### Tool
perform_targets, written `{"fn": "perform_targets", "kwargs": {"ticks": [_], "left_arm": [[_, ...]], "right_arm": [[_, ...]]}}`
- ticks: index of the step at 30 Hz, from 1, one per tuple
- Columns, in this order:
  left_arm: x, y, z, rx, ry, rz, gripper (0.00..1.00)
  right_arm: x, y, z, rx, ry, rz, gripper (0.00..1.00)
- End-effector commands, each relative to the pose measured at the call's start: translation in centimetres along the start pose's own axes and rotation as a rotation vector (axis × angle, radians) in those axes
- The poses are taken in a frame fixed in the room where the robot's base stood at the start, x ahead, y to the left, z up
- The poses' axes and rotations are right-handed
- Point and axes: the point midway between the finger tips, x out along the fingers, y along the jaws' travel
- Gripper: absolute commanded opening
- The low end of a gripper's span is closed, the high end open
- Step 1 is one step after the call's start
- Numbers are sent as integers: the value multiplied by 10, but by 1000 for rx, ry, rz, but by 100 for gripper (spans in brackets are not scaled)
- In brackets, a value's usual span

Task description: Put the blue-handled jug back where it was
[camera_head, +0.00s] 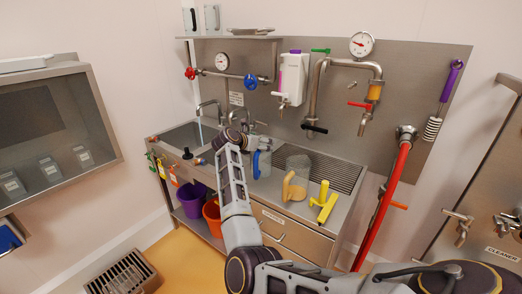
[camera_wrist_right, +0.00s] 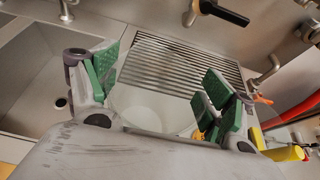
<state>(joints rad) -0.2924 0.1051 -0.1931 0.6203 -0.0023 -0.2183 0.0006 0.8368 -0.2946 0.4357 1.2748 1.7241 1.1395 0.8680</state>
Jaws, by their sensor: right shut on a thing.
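The blue-handled jug (camera_head: 265,168) is clear, with its blue handle facing the front of the steel counter. It is at the right side of the sink, left of the yellow-handled jug (camera_head: 297,180), which holds yellowish contents. My right gripper (camera_head: 263,150) is around the top of the blue-handled jug. In the right wrist view, its green-padded fingers are spread on both sides of the clear jug body (camera_wrist_right: 150,105). I cannot tell whether the jug's base touches the counter. My left gripper is not in view.
A drain grille (camera_head: 330,170) is behind and right. A yellow tool (camera_head: 324,202) lies on the right counter. Pipes and a white dispenser (camera_head: 292,80) hang above. Purple (camera_head: 193,198) and orange buckets (camera_head: 212,212) stand below.

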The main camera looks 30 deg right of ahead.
Motion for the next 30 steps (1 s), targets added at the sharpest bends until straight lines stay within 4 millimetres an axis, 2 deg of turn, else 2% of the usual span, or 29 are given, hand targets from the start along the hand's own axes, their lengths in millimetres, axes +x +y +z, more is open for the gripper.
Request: {"fn": "perform_targets", "kwargs": {"ticks": [5, 15, 29, 30], "left_arm": [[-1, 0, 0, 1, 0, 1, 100], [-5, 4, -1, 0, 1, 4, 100], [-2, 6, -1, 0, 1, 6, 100], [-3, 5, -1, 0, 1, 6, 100]], "right_arm": [[2, 0, -4, -1, -1, 0, 38], [14, 0, -32, 0, -1, 1, 38], [15, 0, -36, 1, -1, 1, 38], [15, 0, -36, 0, 0, 0, 85]]}}
